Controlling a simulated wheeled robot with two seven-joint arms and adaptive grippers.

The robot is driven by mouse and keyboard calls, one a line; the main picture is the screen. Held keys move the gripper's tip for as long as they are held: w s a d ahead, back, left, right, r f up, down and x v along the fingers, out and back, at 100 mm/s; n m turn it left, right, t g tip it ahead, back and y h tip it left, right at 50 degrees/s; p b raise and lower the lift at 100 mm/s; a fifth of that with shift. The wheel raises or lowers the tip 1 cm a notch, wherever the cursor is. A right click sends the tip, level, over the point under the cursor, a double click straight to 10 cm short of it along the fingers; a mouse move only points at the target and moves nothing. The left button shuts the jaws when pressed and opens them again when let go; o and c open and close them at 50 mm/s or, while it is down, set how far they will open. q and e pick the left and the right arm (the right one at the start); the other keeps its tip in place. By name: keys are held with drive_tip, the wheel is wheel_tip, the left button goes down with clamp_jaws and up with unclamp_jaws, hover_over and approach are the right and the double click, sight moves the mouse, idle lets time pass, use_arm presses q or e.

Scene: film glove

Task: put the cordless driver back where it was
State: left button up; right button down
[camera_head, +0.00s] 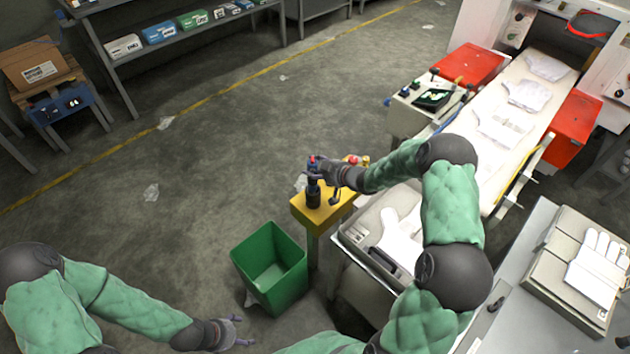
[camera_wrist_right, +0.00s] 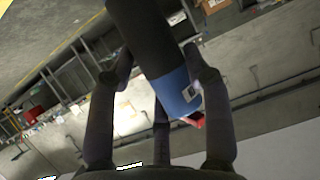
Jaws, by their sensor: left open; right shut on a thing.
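The cordless driver (camera_head: 313,194) is dark with a blue band and a bit of red near its top. It appears upright over the yellow stand (camera_head: 327,216); I cannot tell whether its base touches the top. My right gripper (camera_head: 317,168) is shut on the driver near its upper part. In the right wrist view the driver's black and blue body (camera_wrist_right: 178,92) lies between the fingers (camera_wrist_right: 160,100), with a red part at its end. My left gripper (camera_head: 238,333) is open and empty, low in the head view, away from the stand.
A green bin (camera_head: 270,297) stands on the floor beside the stand. Small red and yellow items (camera_head: 357,161) show behind my right wrist. The conveyor (camera_head: 505,110) with white gloves and red side covers is at right. Open floor (camera_head: 200,180) lies to the left.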

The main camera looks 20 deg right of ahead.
wheel_tip(320, 180, down, 5)
drive_tip(key=shift+d+r+b, duration=0.1)
drive_tip(key=shift+r+b, duration=0.05)
drive_tip(key=shift+b, duration=0.8)
drive_tip(key=shift+r, duration=0.1)
drive_tip(key=c, duration=1)
unclamp_jaws()
drive_tip(key=shift+f, duration=0.2)
drive_tip(key=o, duration=0.4)
drive_tip(key=shift+o, duration=0.2)
